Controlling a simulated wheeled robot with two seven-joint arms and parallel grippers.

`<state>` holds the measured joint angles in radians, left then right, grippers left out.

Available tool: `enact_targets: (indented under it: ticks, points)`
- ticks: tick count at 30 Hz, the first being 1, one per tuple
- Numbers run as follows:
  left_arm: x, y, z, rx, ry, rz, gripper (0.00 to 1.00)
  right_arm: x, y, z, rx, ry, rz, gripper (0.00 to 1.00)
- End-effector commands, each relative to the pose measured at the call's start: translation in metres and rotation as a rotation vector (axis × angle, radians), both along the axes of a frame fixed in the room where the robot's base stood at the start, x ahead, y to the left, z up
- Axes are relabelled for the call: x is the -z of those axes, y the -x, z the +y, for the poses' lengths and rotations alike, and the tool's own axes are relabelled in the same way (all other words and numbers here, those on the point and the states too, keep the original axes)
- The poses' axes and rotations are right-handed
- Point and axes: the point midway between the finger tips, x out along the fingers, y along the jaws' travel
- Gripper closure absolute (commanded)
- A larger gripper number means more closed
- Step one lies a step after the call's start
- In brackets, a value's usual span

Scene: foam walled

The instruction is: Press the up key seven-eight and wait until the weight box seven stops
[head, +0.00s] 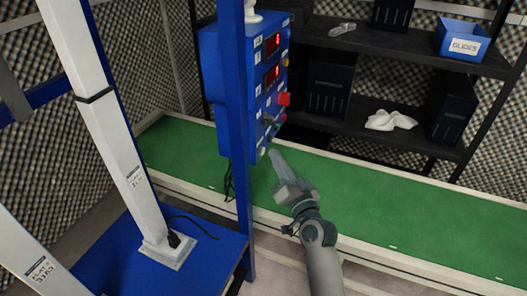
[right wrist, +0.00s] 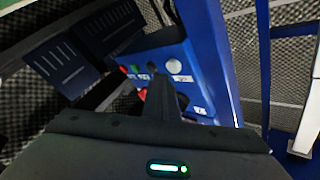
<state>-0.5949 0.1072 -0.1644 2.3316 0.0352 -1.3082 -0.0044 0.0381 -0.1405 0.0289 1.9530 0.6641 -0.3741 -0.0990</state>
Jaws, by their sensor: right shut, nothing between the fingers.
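A blue control box (head: 266,70) hangs on a blue post at the upper middle of the head view. It carries two red digit displays (head: 272,44), a red knob (head: 284,99) and several small keys with white labels too small to read, so I cannot tell which key is seven-eight. My right gripper (head: 273,155) is shut and empty, its tip close to the lower edge of the panel. In the right wrist view the shut fingers (right wrist: 160,85) point at the panel's pale round key (right wrist: 174,66); I cannot tell whether they touch. No weight box seven is identifiable. My left gripper is out of view.
The blue post (head: 239,130) stands just left of the panel. A green bench top (head: 400,205) runs below and right. Behind it, a dark shelf holds a blue "GLIDES" bin (head: 462,42), dark boxes and a white cloth (head: 390,120). White columns (head: 115,130) stand at left.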

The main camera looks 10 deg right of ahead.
Motion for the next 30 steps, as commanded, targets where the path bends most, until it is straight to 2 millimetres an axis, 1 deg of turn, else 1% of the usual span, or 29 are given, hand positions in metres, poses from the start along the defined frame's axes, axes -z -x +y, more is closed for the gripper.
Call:
enact_targets:
  ticks: [6, 11, 30]
  points:
    - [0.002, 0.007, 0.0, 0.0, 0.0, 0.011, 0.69, 0.0, 0.0, 0.0, 0.0, 0.0, 0.0, 1.0]
    - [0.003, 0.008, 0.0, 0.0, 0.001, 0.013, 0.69, 0.0, 0.0, 0.0, 0.0, 0.0, 0.0, 1.0]
    - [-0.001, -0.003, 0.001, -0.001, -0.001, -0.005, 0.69, 0.0, 0.0, 0.0, 0.0, 0.0, 0.0, 1.0]
